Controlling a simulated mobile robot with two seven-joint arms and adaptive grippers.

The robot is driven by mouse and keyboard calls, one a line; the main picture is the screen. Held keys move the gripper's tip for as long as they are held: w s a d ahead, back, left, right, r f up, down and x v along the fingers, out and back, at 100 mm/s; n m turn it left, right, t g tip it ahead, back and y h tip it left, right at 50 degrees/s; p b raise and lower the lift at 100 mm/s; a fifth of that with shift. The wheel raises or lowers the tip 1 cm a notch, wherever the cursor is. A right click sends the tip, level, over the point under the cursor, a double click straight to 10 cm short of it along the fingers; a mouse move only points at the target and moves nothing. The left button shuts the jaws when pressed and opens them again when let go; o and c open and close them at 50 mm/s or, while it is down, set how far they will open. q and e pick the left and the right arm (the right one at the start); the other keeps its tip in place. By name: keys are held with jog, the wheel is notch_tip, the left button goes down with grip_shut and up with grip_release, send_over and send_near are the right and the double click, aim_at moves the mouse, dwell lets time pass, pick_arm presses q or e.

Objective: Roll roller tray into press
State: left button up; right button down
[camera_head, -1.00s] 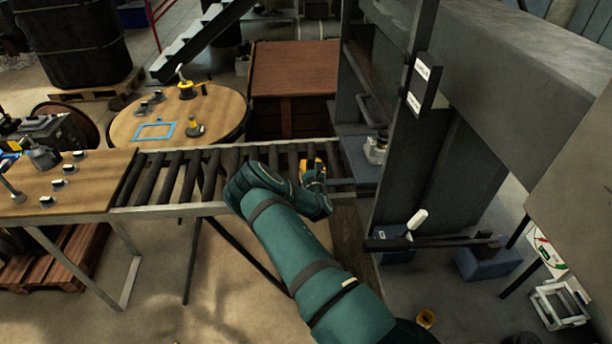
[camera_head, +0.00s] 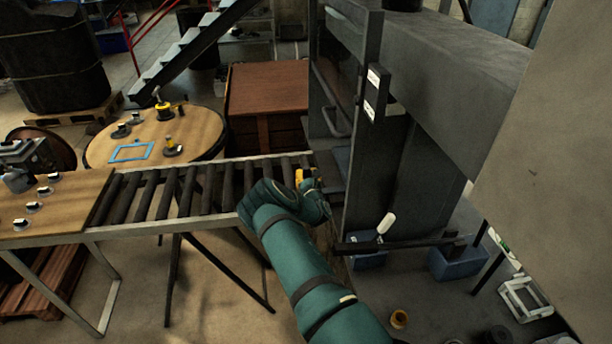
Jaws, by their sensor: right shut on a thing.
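The roller tray (camera_head: 160,195), a row of dark rollers in a metal frame, runs from the wooden bench at left to the grey press (camera_head: 372,185). My right gripper (camera_head: 310,188) is at the tray's right end, beside the press's near column. It is shut on a small yellow piece (camera_head: 299,177), mostly hidden by my green arm and hand. My arm also hides part of the tray's front rail. Inside the press, the space is mostly hidden behind the column. My left gripper is not in view.
A round wooden table (camera_head: 190,135) with small parts and a blue frame stands behind the rollers. A brown wooden crate (camera_head: 267,90) stands beside it. A lever bar (camera_head: 400,245) with a white handle sticks out low at the press. A wooden bench (camera_head: 60,205) holds small parts.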

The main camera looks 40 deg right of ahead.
jog(key=shift+d+r, duration=0.25)
jog(key=c, duration=1)
grip_release()
jog(key=shift+o, duration=0.9)
jog(key=shift+s+d+f, duration=0.1)
jog(key=shift+f, duration=0.05)
jog(key=shift+a, duration=0.2)
jog(key=v, duration=1.1)
jog(key=shift+s, duration=0.35)
jog(key=shift+a, duration=0.2)
